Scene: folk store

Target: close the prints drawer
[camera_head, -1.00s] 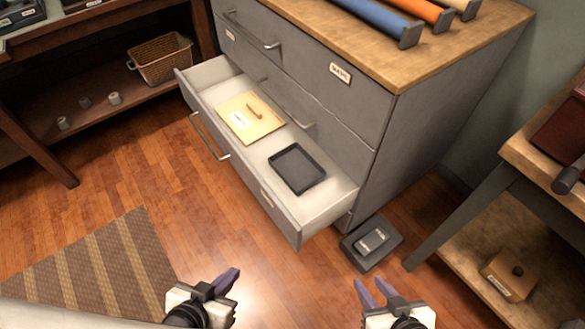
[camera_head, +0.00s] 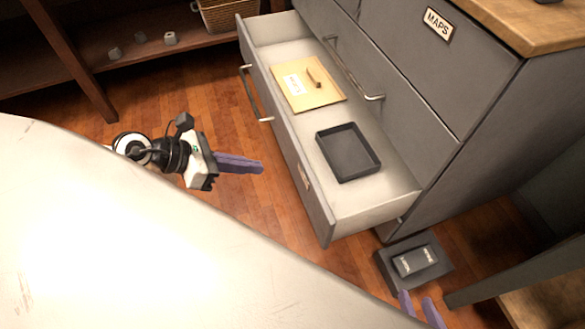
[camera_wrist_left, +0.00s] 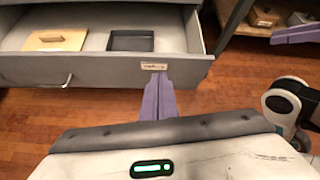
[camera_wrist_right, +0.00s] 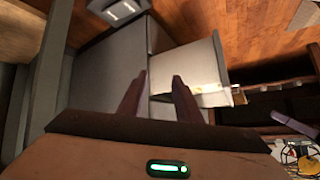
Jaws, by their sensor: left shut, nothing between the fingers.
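The open drawer (camera_head: 312,190) sticks out of the grey cabinet (camera_head: 465,85). It holds a tan folder or board (camera_head: 318,92) and a black tray (camera_head: 347,151). My left gripper (camera_head: 262,166) is shut and empty, in front of the drawer face and apart from it in the head view. In the left wrist view its fingers (camera_wrist_left: 158,78) point at the drawer front near its label (camera_wrist_left: 154,66); contact cannot be told. My right gripper (camera_head: 422,306) is open and empty near the bottom right; the right wrist view shows its two parted fingers (camera_wrist_right: 157,88) before the cabinet.
A dark block with a small labelled box (camera_head: 414,261) lies on the floor by the cabinet's corner. A wooden shelf with a wicker basket (camera_head: 228,14) stands at the upper left. A table leg (camera_head: 510,275) is at the right. Floor before the drawer is clear.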

